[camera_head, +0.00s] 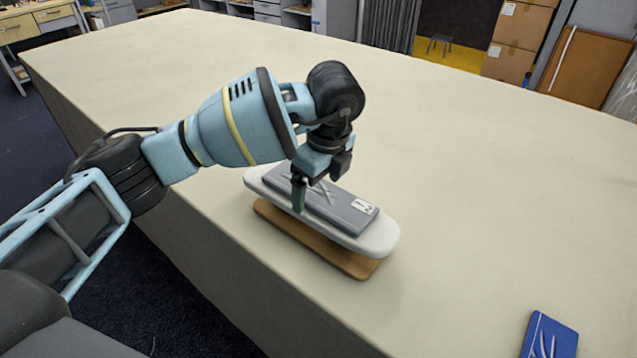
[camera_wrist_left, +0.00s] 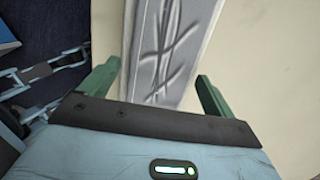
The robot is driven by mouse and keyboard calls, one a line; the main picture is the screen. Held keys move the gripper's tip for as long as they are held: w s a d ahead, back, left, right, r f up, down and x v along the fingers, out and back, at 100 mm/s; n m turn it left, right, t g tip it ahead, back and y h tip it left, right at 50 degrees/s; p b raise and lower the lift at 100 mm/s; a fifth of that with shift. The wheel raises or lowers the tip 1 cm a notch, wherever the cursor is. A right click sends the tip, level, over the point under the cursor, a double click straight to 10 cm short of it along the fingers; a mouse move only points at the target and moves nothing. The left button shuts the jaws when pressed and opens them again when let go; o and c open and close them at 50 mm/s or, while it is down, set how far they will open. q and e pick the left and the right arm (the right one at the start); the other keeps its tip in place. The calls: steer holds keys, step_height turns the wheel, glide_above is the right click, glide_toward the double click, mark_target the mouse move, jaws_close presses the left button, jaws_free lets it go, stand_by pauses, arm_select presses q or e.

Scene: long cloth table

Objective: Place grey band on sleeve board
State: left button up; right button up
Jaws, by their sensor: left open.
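The white padded sleeve board (camera_head: 385,235) stands on a brown wooden base (camera_head: 345,264) near the table's front edge. My left gripper (camera_head: 315,188) is right over the band, fingers pointing down. In the left wrist view its two green fingers (camera_wrist_left: 153,85) are spread apart, with the band (camera_wrist_left: 170,45) between them and a gap at each side. Part of the band is hidden behind the gripper. My right gripper is not in view.
A blue packet (camera_head: 549,337) lies on the table at the lower right. The pale cloth table (camera_head: 470,170) is clear around the board and far to the back. Its front edge drops off just left of the board.

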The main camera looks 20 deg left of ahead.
mark_target(326, 196)
arm_select(q)
step_height(326, 196, up, 12)
steer(key=d+p, duration=0.1)
steer(key=shift+s+d, duration=0.35)
steer(key=shift+d, duration=0.05)
stand_by(0.3)
